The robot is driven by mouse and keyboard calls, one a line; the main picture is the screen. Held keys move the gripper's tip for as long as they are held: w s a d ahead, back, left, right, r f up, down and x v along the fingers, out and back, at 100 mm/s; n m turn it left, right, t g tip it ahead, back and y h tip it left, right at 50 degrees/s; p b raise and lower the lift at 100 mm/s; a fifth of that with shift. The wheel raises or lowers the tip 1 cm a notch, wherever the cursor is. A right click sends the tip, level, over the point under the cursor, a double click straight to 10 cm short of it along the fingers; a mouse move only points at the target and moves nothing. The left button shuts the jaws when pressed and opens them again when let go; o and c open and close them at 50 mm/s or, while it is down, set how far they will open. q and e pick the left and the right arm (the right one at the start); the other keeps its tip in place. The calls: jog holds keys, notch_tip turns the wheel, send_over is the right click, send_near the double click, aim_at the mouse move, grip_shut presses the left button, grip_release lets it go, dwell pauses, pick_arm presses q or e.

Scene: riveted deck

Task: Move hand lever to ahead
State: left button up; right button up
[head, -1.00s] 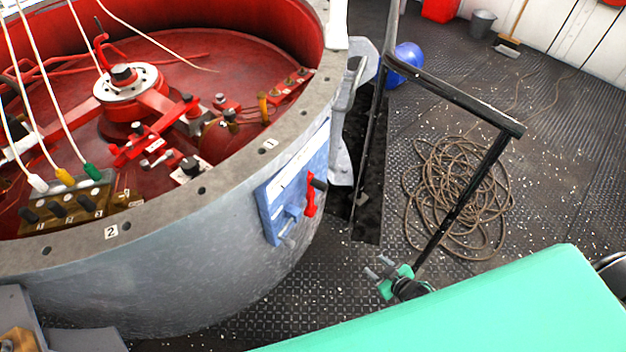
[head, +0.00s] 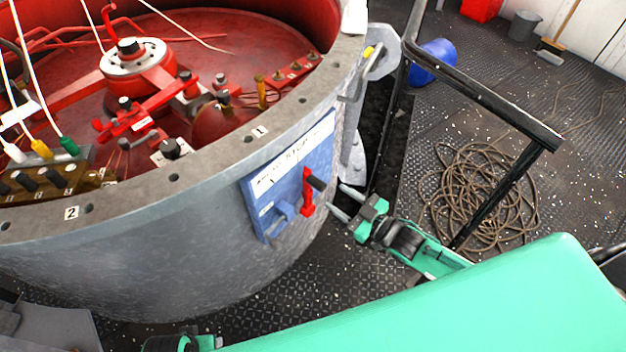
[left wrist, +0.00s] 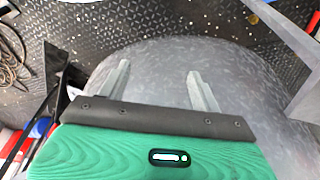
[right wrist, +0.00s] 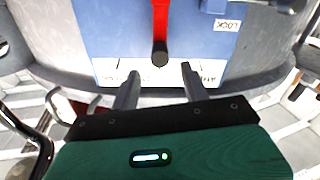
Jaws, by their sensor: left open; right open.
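The hand lever is a red bar (head: 307,198) with a black knob (head: 317,182), on a blue panel (head: 262,205) fixed to the outside of the grey drum. In the right wrist view the red lever (right wrist: 160,18) points toward me, with its black knob (right wrist: 159,54) just beyond the fingertips. My right gripper (head: 341,201) is open and empty, just right of the lever in the head view. In the right wrist view its fingers (right wrist: 159,73) lie either side of the knob's line, apart from it. My left gripper (left wrist: 159,72) is open and empty, facing the drum's grey wall.
The grey drum (head: 160,235) has a wide flanged rim and red machinery inside. A black railing (head: 480,92) stands right of the panel, near my right arm.

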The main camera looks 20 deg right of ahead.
aim_at(309, 178)
jog(key=x, duration=0.9)
jog(key=shift+w+a, duration=0.2)
jog(key=shift+w, duration=0.15)
grip_shut()
